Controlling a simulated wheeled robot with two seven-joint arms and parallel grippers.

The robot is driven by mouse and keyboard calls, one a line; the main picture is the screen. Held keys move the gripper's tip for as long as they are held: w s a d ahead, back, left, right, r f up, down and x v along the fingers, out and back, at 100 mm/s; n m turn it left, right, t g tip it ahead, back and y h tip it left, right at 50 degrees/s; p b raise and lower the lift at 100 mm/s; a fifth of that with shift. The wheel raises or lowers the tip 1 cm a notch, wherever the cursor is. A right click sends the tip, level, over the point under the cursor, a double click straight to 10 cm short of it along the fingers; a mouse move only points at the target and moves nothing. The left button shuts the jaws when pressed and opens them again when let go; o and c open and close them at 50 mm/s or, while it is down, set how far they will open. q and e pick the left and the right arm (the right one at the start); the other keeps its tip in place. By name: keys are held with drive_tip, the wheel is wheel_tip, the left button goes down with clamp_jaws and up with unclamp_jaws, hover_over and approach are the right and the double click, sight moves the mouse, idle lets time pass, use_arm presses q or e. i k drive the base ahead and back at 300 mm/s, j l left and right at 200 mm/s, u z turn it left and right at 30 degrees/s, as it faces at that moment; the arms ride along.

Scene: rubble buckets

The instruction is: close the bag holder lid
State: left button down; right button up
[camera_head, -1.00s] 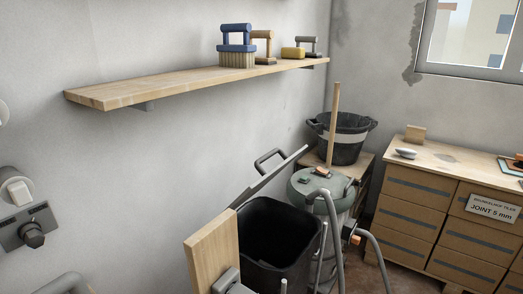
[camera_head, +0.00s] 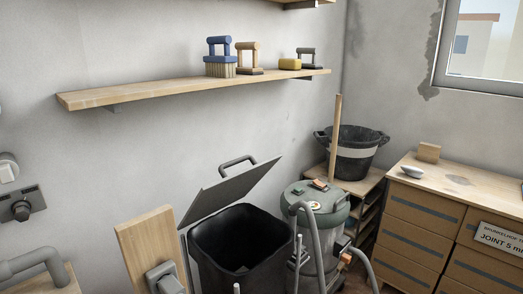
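The bag holder is a dark, open-topped bin (camera_head: 205,262) at the bottom centre of the head view. Its flat grey lid (camera_head: 228,195) stands open, tilted up on the left and back side of the bin's opening. I cannot make out either of my grippers in this view, and nothing of mine is seen touching the lid.
A grey-green drum (camera_head: 318,225) with a hose (camera_head: 302,212) stands close right of the bin. An upright wooden board (camera_head: 143,232) stands to its left. A black bucket (camera_head: 352,150) sits behind. A wall shelf (camera_head: 150,93) holds brushes; a cabinet (camera_head: 420,215) stands right.

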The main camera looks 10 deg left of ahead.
sight(214, 197)
drive_tip(key=i+l, duration=0.65)
drive_tip(key=i, duration=0.65)
